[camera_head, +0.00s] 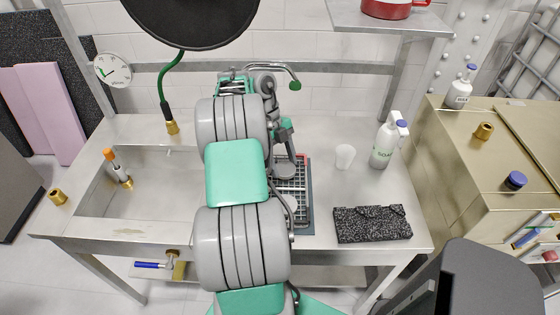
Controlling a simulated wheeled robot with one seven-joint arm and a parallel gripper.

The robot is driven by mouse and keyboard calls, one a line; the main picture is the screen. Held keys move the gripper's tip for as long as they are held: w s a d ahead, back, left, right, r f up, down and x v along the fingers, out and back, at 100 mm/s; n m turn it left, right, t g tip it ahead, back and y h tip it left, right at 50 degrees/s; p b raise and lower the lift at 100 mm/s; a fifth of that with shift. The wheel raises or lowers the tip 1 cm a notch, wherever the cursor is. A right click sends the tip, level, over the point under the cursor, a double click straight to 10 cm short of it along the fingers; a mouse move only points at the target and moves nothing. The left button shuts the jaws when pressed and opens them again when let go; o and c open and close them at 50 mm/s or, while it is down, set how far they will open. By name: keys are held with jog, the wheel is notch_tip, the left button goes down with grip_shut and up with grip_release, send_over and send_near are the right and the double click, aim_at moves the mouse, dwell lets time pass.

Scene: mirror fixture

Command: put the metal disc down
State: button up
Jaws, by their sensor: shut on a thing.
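My arm reaches away from me across the middle of the steel bench. My gripper (285,146) points down beyond the arm, right of its far segment. It is shut on the metal disc (285,169), a flat grey round piece. The disc is above the dark-framed grid rack (305,213) on the bench. I cannot tell whether it touches the rack. My arm hides part of the rack and the bench behind it.
A white cup (345,157), a spray bottle (383,146) and a black speckled block (372,224) stand right of the rack. A sink basin (150,207) is on the left. A dark round panel (190,18) on a green gooseneck hangs above. Bare bench lies around the cup.

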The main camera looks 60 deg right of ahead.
jog(key=shift+f, duration=0.3)
jog(key=shift+f, duration=0.1)
jog(key=shift+f, duration=0.15)
jog(key=o, duration=1.5)
